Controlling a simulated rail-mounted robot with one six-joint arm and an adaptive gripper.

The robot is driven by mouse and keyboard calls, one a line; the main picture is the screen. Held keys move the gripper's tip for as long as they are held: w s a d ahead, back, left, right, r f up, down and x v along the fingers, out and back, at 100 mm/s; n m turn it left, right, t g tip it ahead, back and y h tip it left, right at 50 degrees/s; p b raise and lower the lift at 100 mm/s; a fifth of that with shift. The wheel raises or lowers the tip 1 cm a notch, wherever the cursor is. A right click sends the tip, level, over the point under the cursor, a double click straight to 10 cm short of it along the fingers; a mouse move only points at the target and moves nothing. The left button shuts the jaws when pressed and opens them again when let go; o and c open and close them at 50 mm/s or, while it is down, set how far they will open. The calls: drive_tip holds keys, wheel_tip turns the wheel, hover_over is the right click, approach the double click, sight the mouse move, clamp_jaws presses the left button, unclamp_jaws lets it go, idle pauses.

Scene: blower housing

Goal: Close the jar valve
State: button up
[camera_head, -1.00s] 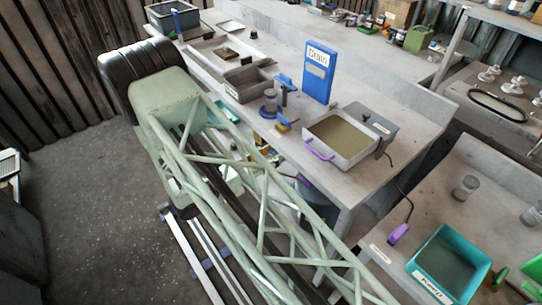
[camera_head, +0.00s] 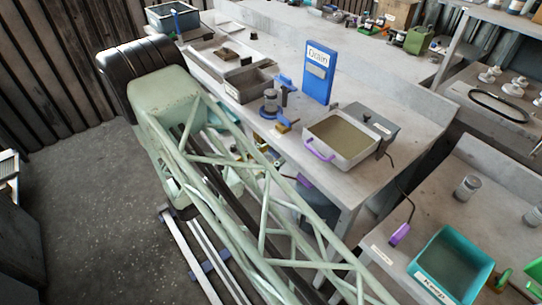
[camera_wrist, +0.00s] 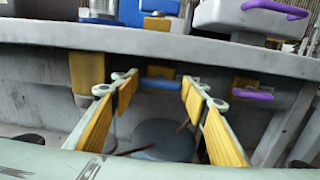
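A clear jar (camera_head: 271,98) stands on a blue base near the bench's front edge in the head view, with a yellow piece (camera_head: 286,127) beside it. In the wrist view, a blue handle (camera_wrist: 160,83) on a yellow block hangs under the bench edge, and a purple handle (camera_wrist: 252,93) hangs to its right. I cannot tell for certain which is the jar valve. My gripper (camera_wrist: 158,88) is open and empty. Its yellow-padded fingers appear on either side of the blue handle, which looks farther off. My arm largely hides the gripper in the head view.
The bench edge (camera_wrist: 180,43) spans the wrist view above the handles. A yellow block (camera_wrist: 87,72) hangs at left. On the bench are a blue Drain sign (camera_head: 319,72), a purple-handled tray (camera_head: 341,137) and a grey bin (camera_head: 248,84). A teal tray (camera_head: 453,264) sits at right.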

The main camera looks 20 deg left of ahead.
idle(0.4)
drive_tip(key=v, duration=1.2)
idle(0.3)
drive_tip(key=shift+d+r, duration=0.1)
idle(0.4)
